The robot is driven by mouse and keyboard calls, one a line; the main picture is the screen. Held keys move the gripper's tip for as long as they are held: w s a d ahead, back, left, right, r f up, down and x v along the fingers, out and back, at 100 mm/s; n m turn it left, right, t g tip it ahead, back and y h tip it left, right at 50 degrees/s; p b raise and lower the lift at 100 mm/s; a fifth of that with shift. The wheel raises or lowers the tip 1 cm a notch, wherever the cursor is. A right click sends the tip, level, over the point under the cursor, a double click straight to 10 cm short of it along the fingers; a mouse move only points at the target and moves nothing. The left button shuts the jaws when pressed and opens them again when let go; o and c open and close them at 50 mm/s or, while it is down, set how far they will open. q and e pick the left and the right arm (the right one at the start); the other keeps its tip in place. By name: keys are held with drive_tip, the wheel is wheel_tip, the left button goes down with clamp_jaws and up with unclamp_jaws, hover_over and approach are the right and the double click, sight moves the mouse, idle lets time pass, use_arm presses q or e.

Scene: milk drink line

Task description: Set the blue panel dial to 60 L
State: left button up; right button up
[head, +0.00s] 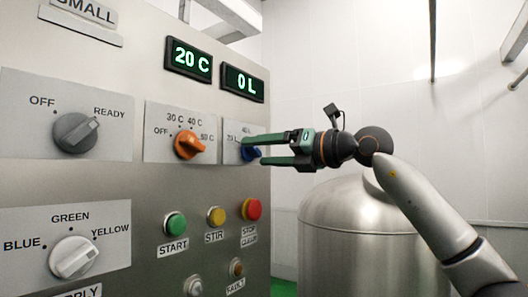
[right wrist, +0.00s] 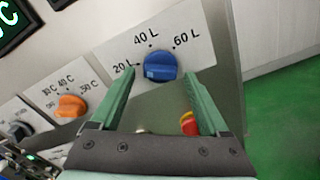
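The blue dial (right wrist: 160,67) sits on a light plate marked 20 L, 40 L and 60 L in the right wrist view. It also shows in the head view (head: 250,154), partly hidden by my right gripper. Which mark its pointer faces is not clear. My right gripper (head: 254,150) is open in front of the dial. In the right wrist view its green fingers (right wrist: 160,78) stand on either side of the dial; I cannot tell whether they touch it. The litre display (head: 243,83) reads 0 L. My left gripper is not in view.
An orange dial (head: 189,145) is just left of the blue one. Green (head: 175,224), yellow (head: 216,216) and red (head: 251,209) buttons sit below. A steel tank (head: 355,225) stands right of the panel, under my right arm. The temperature display (head: 189,58) reads 20 C.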

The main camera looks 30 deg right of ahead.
clamp_jaws()
idle(0.4)
drive_tip(key=shift+m, duration=0.3)
drive_tip(key=m+b, duration=0.1)
drive_tip(key=m, duration=0.2)
drive_tip(key=shift+a+m, duration=0.1)
drive_tip(key=shift+m, duration=0.3)
drive_tip(key=m, duration=0.3)
drive_tip(key=shift+r+m, duration=0.1)
drive_tip(key=shift+m, duration=0.2)
drive_tip(key=m, duration=0.3)
drive_tip(key=shift+m+b, duration=0.3)
drive_tip(key=m, duration=0.6)
drive_tip(key=shift+r, duration=0.15)
drive_tip(key=m, duration=0.6)
drive_tip(key=shift+r, duration=0.1)
drive_tip(key=shift+m, duration=0.3)
